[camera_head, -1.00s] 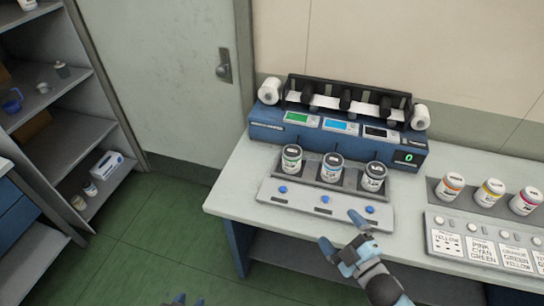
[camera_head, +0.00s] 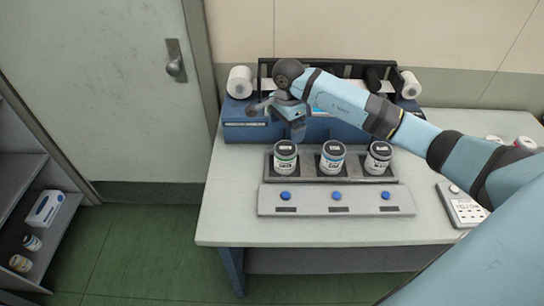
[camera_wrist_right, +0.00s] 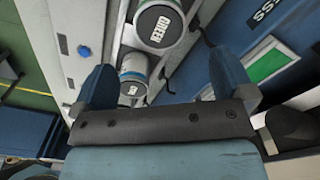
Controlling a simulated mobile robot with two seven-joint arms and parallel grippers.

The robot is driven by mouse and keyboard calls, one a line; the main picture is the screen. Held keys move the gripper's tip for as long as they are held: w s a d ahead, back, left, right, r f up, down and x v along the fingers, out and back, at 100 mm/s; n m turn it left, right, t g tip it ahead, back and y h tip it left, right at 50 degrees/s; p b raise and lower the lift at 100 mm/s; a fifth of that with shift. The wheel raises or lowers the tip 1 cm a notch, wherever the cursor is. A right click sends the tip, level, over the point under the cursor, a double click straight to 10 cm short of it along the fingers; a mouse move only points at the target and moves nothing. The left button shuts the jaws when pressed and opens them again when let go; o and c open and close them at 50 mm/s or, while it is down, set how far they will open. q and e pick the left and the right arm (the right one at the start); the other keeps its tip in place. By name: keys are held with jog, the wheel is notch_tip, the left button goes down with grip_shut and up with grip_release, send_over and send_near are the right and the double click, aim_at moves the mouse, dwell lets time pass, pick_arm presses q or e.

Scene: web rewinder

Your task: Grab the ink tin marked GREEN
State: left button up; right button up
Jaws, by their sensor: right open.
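The ink tin marked GREEN (camera_head: 285,161) is a white jar with a dark lid and a green band. It stands upright at the left end of a row of three in a grey rack (camera_head: 333,178). Its lid lettering reads GREEN in the right wrist view (camera_wrist_right: 160,24). My right gripper (camera_head: 277,118) is above and just behind this tin, open and empty. In the wrist view its two fingers (camera_wrist_right: 165,84) are spread apart, with the GREEN tin beyond the fingertips. My left gripper is out of view.
A tin with a blue band (camera_head: 332,158) stands beside the GREEN one, and a third tin (camera_head: 378,157) at right. A panel with blue buttons (camera_head: 336,200) lies in front. The blue rewinder (camera_head: 245,124) is close behind. The table's left front is clear.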

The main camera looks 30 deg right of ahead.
aim_at(286, 149)
jog(key=f, duration=0.6)
jog(key=shift+s+f, duration=0.2)
jog(key=shift+f, duration=0.05)
jog(key=shift+w+d+f+p, duration=0.1)
jog(key=shift+f+p, duration=0.25)
jog(key=shift+f, duration=1.25)
jog(key=shift+w+f+p, duration=0.1)
jog(key=shift+f+p, duration=0.25)
jog(key=shift+f, duration=1.2)
jog(key=c, duration=1.1)
jog(key=shift+c, duration=0.4)
jog(key=shift+r, duration=0.15)
